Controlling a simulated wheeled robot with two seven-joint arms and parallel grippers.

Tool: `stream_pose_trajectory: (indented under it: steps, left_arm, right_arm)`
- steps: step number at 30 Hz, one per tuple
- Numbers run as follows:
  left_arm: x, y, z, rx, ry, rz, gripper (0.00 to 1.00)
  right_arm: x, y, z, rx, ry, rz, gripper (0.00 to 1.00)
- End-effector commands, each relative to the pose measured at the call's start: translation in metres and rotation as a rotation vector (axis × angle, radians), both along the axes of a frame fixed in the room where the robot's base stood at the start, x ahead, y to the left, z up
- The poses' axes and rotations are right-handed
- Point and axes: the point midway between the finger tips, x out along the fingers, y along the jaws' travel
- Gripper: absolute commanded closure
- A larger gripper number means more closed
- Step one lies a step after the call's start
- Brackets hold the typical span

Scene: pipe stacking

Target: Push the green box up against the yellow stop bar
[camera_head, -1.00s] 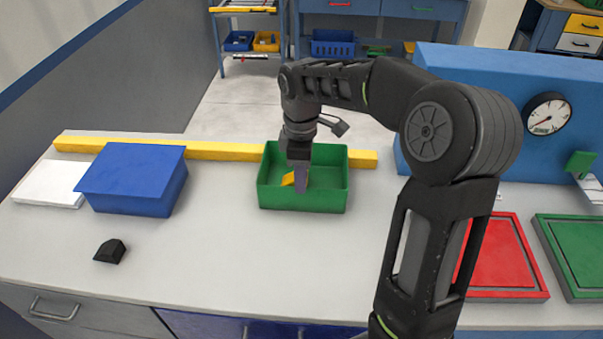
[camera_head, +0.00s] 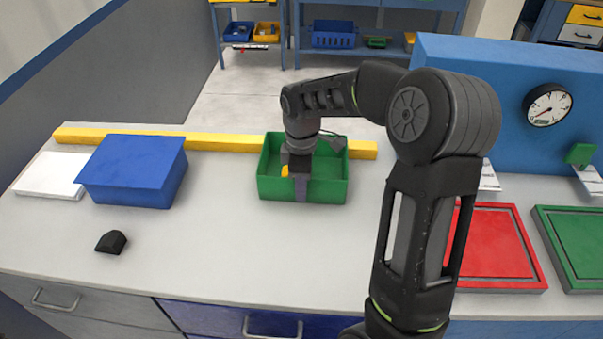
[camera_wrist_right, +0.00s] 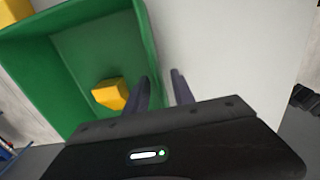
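The green box (camera_head: 330,189) is an open-topped bin on the counter, with a small yellow block inside (camera_wrist_right: 111,94). The yellow stop bar (camera_head: 220,146) runs along the counter's back, directly behind the box. The box hides part of the bar, so I cannot tell whether they touch. My right gripper (camera_wrist_right: 162,85) points down at the box's near wall. In the wrist view one finger is inside the box and the other outside, with the wall between them and a gap to the outer finger. My left gripper is not in view.
A blue box (camera_head: 133,176) and a white slab (camera_head: 48,177) are at the left. A small black object (camera_head: 111,242) lies in front of them. A red tray (camera_head: 492,250) and a green tray (camera_head: 580,250) are at the right. The front middle counter is clear.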

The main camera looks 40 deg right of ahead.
Motion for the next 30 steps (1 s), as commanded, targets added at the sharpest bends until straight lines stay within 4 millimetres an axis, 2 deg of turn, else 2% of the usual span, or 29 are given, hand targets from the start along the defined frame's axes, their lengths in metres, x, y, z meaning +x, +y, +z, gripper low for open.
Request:
stream_pose_trajectory:
  steps: [5, 14, 25, 30]
  left_arm:
    - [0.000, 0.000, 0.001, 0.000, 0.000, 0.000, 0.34]
    - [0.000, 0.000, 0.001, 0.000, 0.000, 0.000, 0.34]
    - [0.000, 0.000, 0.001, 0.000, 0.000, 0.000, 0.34]
    - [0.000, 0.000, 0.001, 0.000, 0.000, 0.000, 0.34]
  right_arm:
    - [-0.001, 0.000, -0.014, 0.001, 0.002, 0.000, 0.70]
    - [0.000, 0.000, -0.016, 0.000, 0.000, 0.000, 0.70]
    - [0.000, 0.000, -0.015, 0.000, 0.000, 0.000, 1.00]
    - [0.000, 0.000, -0.015, 0.000, 0.000, 0.000, 1.00]
